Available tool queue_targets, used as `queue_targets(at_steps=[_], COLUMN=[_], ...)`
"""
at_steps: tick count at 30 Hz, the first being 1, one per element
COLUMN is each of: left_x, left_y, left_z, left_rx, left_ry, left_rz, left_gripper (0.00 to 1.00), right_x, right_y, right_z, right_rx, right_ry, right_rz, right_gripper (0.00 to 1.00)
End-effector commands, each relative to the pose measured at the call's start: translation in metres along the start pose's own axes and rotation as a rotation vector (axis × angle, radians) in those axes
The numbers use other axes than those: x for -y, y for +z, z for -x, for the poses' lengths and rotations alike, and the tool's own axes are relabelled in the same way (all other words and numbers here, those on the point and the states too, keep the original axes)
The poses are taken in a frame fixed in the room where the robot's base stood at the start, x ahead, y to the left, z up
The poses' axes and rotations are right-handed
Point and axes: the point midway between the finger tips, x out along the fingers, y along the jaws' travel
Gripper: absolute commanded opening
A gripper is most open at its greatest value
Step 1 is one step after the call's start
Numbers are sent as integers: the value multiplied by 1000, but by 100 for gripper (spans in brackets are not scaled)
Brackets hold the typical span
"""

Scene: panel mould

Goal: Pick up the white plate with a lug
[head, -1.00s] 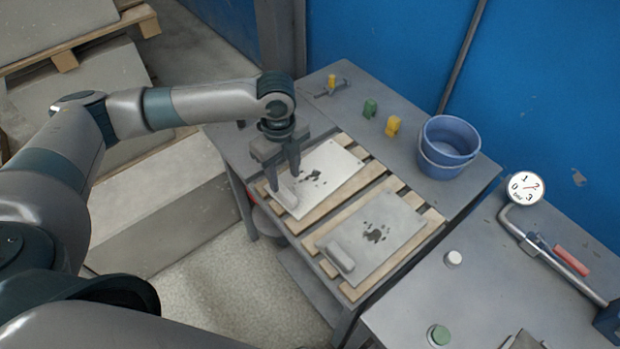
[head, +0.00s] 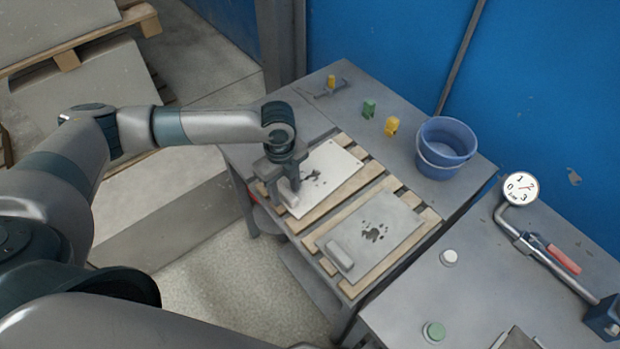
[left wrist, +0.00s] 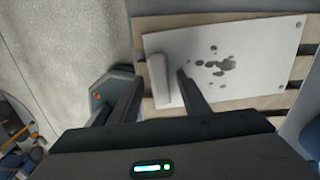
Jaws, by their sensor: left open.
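The white plate (head: 335,172) lies flat on wooden slats on the grey table, with dark marks and its pale lug at the left end. It also shows in the left wrist view (left wrist: 255,60), with the lug (left wrist: 159,82) upright at its left edge. My left gripper (head: 282,194) is low over that end and open. In the left wrist view its fingers (left wrist: 161,80) appear on either side of the lug, apart from it. How low the tips reach is hard to tell. My right gripper is not in view.
A second, greyer plate (head: 390,228) with a lug (head: 340,257) lies on slats just right.

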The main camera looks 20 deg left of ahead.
Motion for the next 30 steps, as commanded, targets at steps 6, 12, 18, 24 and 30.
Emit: queue_targets(at_steps=[6,12,18,24,30], left_x=[0,1,1,1,3], left_y=[0,0,0,0,-3], left_z=[0,1,3,14,42], left_rx=[0,0,0,0,-1], left_ry=[0,-2,-3,-4,-7], left_rz=[0,0,0,1,-3], left_gripper=[4,0,0,0,0], right_x=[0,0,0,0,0], right_y=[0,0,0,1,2], right_z=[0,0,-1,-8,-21], right_rx=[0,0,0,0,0], right_ry=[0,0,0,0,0], right_rz=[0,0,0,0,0], right_gripper=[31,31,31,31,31])
